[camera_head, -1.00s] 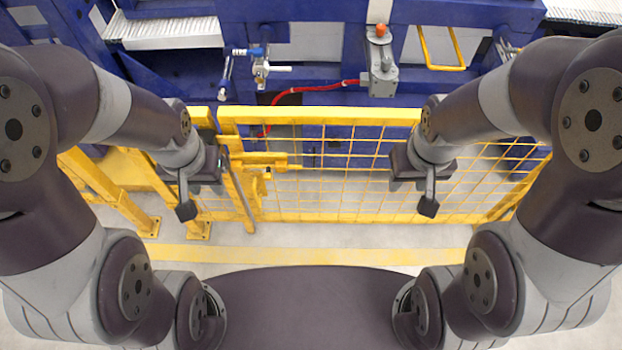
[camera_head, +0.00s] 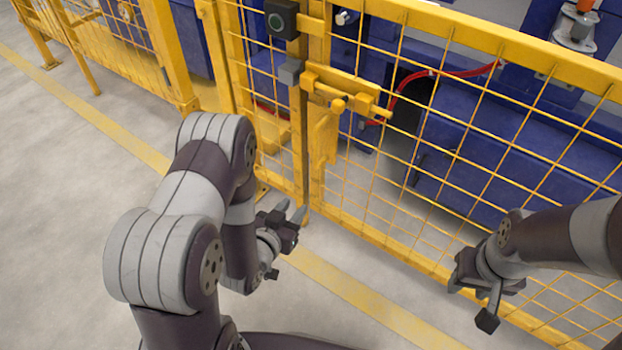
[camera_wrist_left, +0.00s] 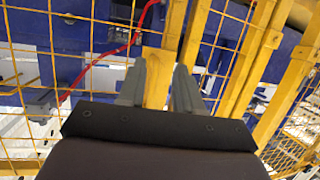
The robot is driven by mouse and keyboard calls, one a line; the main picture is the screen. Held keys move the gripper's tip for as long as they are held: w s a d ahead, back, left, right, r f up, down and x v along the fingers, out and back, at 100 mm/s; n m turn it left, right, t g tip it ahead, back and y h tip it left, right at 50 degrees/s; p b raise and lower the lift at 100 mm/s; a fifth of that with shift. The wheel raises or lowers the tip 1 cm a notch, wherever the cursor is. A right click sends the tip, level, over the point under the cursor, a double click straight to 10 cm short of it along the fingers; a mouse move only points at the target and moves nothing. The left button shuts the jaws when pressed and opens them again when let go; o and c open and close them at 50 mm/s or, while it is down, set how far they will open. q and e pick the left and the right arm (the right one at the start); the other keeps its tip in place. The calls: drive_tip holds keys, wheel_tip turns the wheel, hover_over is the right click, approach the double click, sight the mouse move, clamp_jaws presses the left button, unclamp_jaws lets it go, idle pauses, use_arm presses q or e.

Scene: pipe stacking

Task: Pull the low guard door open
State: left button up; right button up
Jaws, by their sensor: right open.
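The low guard door (camera_head: 500,43) is a yellow frame with wire mesh, across the middle and right of the head view. It stands in line with the fence and looks closed. A yellow latch (camera_head: 345,88) sits at its left edge, with a yellow upright handle (camera_head: 325,142) below it. My left gripper (camera_head: 290,212) is open and empty, low in front of the door's left edge. In the left wrist view its fingers (camera_wrist_left: 159,85) are apart, with a yellow upright part beyond the gap. My right gripper (camera_head: 472,302) is open near the door's lower mesh.
A yellow fence post (camera_head: 298,130) stands left of the door and carries a dark box with a round button (camera_head: 281,18). Blue machinery (camera_head: 470,150) and a red hose (camera_head: 425,74) lie behind the mesh. The grey floor (camera_head: 60,200) at left is clear.

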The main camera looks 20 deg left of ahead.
sight(314, 152)
use_arm(q)
wheel_tip(314, 152, up, 6)
drive_tip(key=w+t, duration=0.2)
drive_tip(key=t, duration=0.2)
drive_tip(key=w+b, duration=0.1)
drive_tip(key=w, duration=0.2)
drive_tip(key=w+d+b, duration=0.1)
drive_tip(key=w+b, duration=0.1)
drive_tip(key=w, duration=0.2)
drive_tip(key=w+b, duration=0.1)
drive_tip(key=w, duration=0.2)
drive_tip(key=shift+w+d+r+b, duration=0.1)
drive_tip(key=shift+w+d+b, duration=0.2)
drive_tip(key=shift+b, duration=0.05)
drive_tip(key=shift+w+d+r, duration=0.1)
drive_tip(key=shift+w+r, duration=0.1)
drive_tip(key=shift+w, duration=0.35)
clamp_jaws()
